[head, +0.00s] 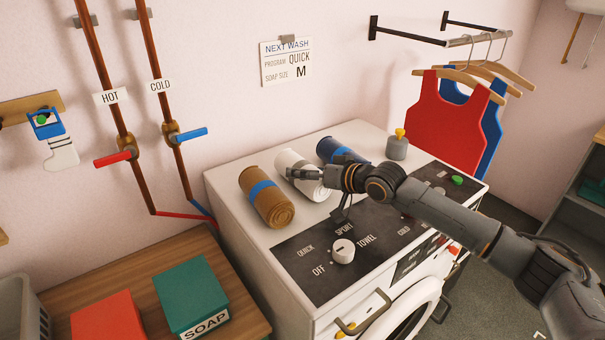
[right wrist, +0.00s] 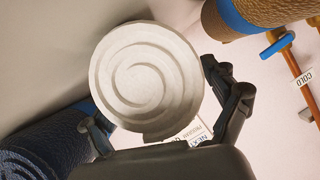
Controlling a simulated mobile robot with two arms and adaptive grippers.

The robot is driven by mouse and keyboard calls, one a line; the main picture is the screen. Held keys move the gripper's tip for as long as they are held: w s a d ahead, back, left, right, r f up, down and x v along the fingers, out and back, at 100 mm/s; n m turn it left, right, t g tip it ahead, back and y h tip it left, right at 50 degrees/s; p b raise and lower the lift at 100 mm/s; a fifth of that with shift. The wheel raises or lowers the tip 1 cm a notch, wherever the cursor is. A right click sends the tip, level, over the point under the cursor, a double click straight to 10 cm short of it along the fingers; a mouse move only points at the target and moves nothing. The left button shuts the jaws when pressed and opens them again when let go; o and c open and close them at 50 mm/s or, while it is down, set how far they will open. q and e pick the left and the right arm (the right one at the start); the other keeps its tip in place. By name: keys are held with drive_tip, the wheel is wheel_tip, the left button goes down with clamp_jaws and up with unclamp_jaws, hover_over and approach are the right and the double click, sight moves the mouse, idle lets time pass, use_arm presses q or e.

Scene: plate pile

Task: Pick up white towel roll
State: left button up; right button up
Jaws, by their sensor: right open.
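The white towel roll (head: 289,159) lies on top of the washing machine (head: 225,187), between a brown roll and a blue roll. My right gripper (head: 312,178) is over it and hides part of it in the head view. In the right wrist view the roll's spiral end (right wrist: 147,78) faces the camera between the two fingers. My right gripper (right wrist: 165,110) is open, with one finger on each side of the roll. I cannot tell whether either finger touches it. My left gripper is not in view.
The brown roll (head: 268,198) with a blue band lies close on the left. The blue roll (head: 333,149) is close on the right. A grey weight-like object with a yellow top (head: 397,149) stands farther right. The control panel (head: 315,262) with its knob is in front.

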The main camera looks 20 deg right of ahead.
drive_tip(key=c, duration=1.4)
drive_tip(key=shift+o, duration=0.2)
drive_tip(key=shift+r, duration=0.15)
